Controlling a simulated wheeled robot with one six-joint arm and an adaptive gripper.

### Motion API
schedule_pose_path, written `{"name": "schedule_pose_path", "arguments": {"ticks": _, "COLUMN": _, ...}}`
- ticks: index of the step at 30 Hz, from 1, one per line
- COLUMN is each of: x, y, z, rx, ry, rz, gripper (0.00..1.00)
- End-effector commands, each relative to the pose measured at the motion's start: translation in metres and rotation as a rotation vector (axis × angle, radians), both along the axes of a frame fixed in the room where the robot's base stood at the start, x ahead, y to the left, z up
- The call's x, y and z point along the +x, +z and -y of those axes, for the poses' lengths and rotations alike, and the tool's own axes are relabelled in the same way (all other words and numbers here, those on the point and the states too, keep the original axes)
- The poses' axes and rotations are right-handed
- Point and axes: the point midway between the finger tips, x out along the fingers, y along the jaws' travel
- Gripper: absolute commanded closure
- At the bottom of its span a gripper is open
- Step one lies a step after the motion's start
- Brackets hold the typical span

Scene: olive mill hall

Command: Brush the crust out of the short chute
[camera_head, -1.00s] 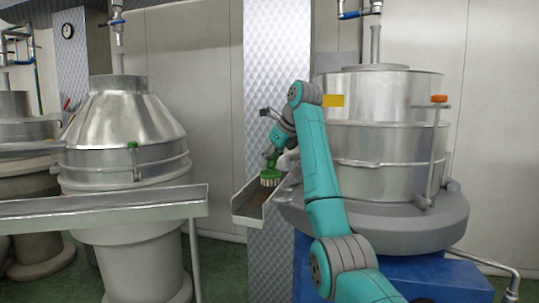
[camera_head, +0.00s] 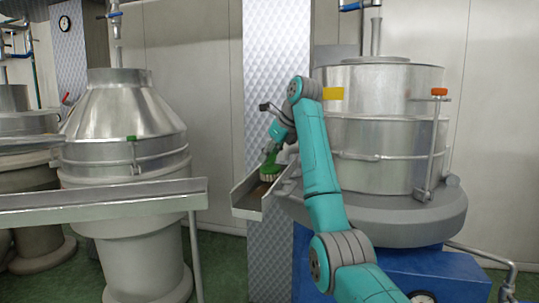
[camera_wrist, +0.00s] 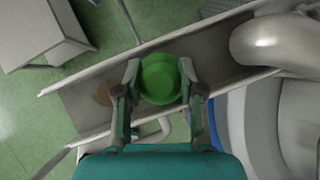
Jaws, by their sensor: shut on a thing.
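The short chute (camera_head: 246,208) is a grey metal trough sloping from the right-hand machine toward the lower left. It crosses the wrist view diagonally (camera_wrist: 75,114). A green brush (camera_head: 270,171) with pale bristles is inside the chute, and its round green top faces the wrist camera (camera_wrist: 160,78). My gripper (camera_wrist: 160,74) is shut on the brush, one finger on each side. A brown crust patch (camera_wrist: 104,94) lies on the chute floor, left of the brush in the wrist view. It shows small in the head view (camera_head: 258,190). The bristle tips' contact is hidden in the wrist view.
A steel drum machine (camera_head: 380,135) on a grey round base stands right of the chute. A cone-topped machine (camera_head: 123,125) and a longer trough (camera_head: 100,202) stand left. A patterned metal pillar (camera_head: 263,90) rises behind the chute. Green floor shows below.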

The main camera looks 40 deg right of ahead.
Motion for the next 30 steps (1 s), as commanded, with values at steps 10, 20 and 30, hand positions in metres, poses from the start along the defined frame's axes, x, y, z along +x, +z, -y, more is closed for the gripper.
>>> {"name": "schedule_pose_path", "arguments": {"ticks": 10, "x": 0.000, "y": -0.005, "z": 0.000, "rx": -0.001, "ry": 0.000, "rz": 0.001, "gripper": 1.00}}
{"name": "schedule_pose_path", "arguments": {"ticks": 20, "x": 0.000, "y": -0.012, "z": 0.001, "rx": 0.000, "ry": 0.000, "rz": 0.000, "gripper": 1.00}}
{"name": "schedule_pose_path", "arguments": {"ticks": 30, "x": 0.001, "y": -0.013, "z": 0.001, "rx": 0.000, "ry": 0.000, "rz": 0.001, "gripper": 1.00}}
